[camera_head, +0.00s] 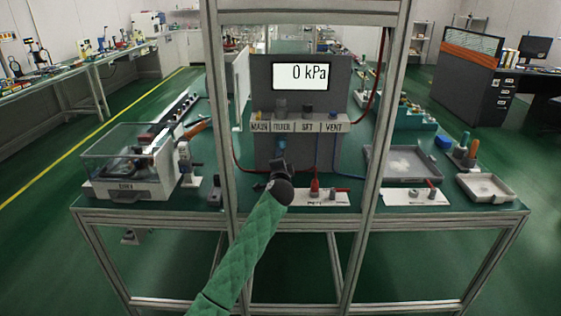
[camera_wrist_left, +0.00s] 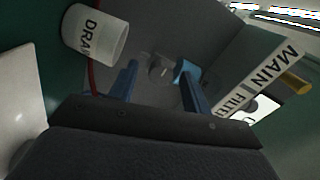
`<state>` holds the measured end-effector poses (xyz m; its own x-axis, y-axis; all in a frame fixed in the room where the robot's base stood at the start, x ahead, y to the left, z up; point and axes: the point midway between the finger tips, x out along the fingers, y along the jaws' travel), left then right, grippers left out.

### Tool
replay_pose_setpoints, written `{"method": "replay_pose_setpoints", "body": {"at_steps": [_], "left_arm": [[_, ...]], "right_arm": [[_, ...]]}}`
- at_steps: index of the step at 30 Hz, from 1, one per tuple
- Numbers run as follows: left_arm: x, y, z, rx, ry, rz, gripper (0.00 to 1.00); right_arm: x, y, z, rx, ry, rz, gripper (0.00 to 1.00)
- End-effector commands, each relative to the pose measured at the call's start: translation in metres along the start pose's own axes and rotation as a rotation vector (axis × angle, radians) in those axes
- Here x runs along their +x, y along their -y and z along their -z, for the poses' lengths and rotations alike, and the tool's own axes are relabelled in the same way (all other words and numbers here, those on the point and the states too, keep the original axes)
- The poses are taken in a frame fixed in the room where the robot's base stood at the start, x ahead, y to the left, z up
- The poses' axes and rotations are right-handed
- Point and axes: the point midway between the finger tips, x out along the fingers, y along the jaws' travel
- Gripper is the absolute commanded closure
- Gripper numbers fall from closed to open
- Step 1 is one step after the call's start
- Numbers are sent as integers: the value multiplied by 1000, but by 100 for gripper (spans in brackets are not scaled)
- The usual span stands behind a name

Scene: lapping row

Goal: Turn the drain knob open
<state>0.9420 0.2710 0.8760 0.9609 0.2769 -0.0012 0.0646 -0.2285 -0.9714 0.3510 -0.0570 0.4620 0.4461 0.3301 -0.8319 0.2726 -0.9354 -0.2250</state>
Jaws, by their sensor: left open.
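My left gripper (camera_head: 279,163) reaches up in front of the grey panel (camera_head: 262,99), below the shelf label FILTER. In the left wrist view its two blue fingers (camera_wrist_left: 160,82) are apart. A small round grey knob-like part (camera_wrist_left: 160,70) shows between and beyond the fingertips, with a light blue piece (camera_wrist_left: 184,71) beside the right finger. I cannot tell whether the fingers touch either one. A white cylinder lettered DRA (camera_wrist_left: 95,35), the rest of its word cut off, stands left of the fingers. In the head view my gripper hides most of this area. My right gripper is not in view.
The label strip (camera_head: 300,125) reads MAIN, FILTER, SET, VENT. Frame posts (camera_head: 376,150) stand either side of my arm. A red-handled valve (camera_head: 315,186), grey tray (camera_head: 403,163) and clear-lidded box (camera_head: 128,165) stand on the green bench.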

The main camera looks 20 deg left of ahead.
Motion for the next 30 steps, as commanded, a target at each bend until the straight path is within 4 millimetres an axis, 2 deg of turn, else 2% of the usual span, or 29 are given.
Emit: {"method": "replay_pose_setpoints", "body": {"at_steps": [5,18,23,30], "left_arm": [[-8,-1,0,-1,-1,0,52],[-69,-1,0,-1,0,-1,52],[-77,-1,0,-1,0,-1,52],[-78,0,0,0,0,0,52]], "right_arm": [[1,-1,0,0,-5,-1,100],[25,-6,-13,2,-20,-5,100],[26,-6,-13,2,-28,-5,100],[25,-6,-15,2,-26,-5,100]]}}
